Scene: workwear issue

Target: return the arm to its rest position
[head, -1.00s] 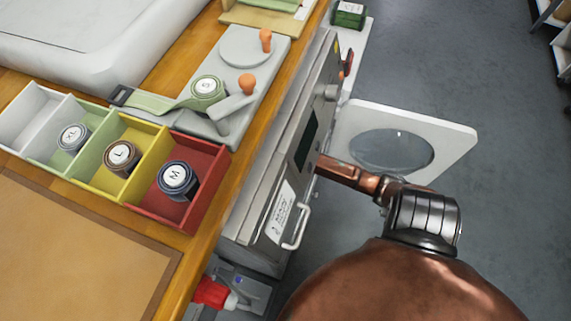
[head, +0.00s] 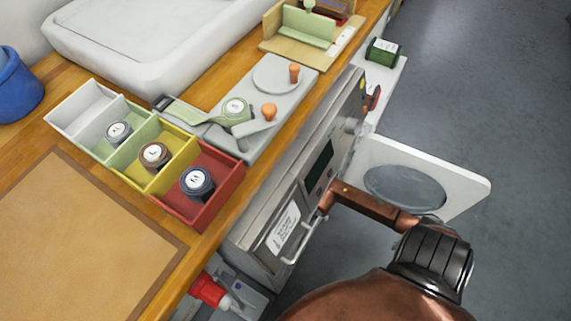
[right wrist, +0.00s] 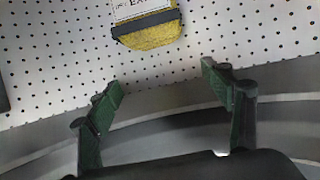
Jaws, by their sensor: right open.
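My right gripper (right wrist: 163,82) shows in the right wrist view with its two dark green fingers spread wide and nothing between them. Beyond it is a white perforated panel with a yellow item (right wrist: 150,32) that has a dark rim and a white label, at the top middle. The fingers are apart from that item in the picture. In the head view my copper-coloured right arm (head: 375,205) comes in from the lower right, beside the front of a grey machine. Its gripper cannot be made out there. My left gripper is not in view.
A grey machine (head: 287,235) with a handle stands against the wooden counter. A round-plated white shelf (head: 468,192) juts out near my arm. On the counter are a coloured compartment tray (head: 228,193) with rolled items, a grey press (head: 300,82) and a blue bucket (head: 18,85). Open floor lies right.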

